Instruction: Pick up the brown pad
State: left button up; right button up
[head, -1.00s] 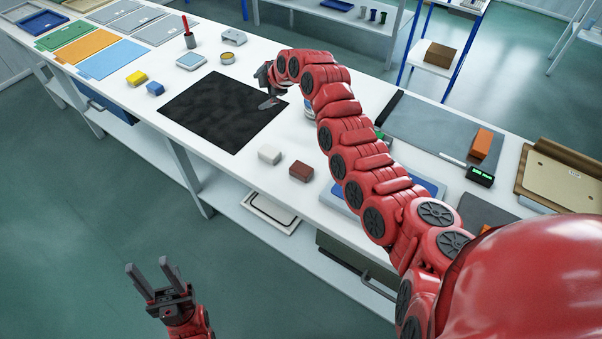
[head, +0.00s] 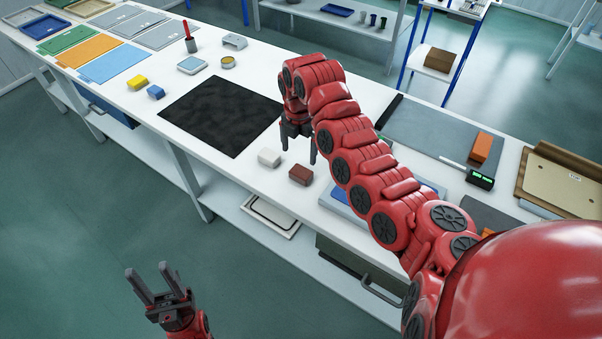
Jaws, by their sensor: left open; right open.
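The brown pad (head: 300,174), a small reddish-brown block, lies on the white table near its front edge, right of a similar white block (head: 268,158). My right gripper (head: 298,156) is above and behind the brown pad, pointing down with its two dark fingers spread and nothing between them. Its right fingertip appears close to the pad's top edge; I cannot tell the exact height. My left gripper (head: 147,269) is open and empty, low in front of the table, over the floor.
A black mat (head: 222,115) lies left of the blocks. A yellow block (head: 137,82) and a blue block (head: 155,92) lie further left. My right arm hides part of a blue tray (head: 345,202) to the right.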

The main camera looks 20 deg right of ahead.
aim_at(301, 171)
notch_tip(301, 171, down, 3)
jog(key=shift+d+f+p, duration=0.1)
jog(key=shift+p, duration=0.25)
jog(key=shift+s+f+p, duration=0.1)
jog(key=shift+f+p, duration=0.2)
jog(key=shift+f, duration=0.15)
notch_tip(301, 171, down, 4)
jog(key=shift+d+r+p, duration=0.15)
jog(key=shift+p, duration=0.65)
jog(key=shift+f, duration=0.4)
jog(key=c, duration=1.2)
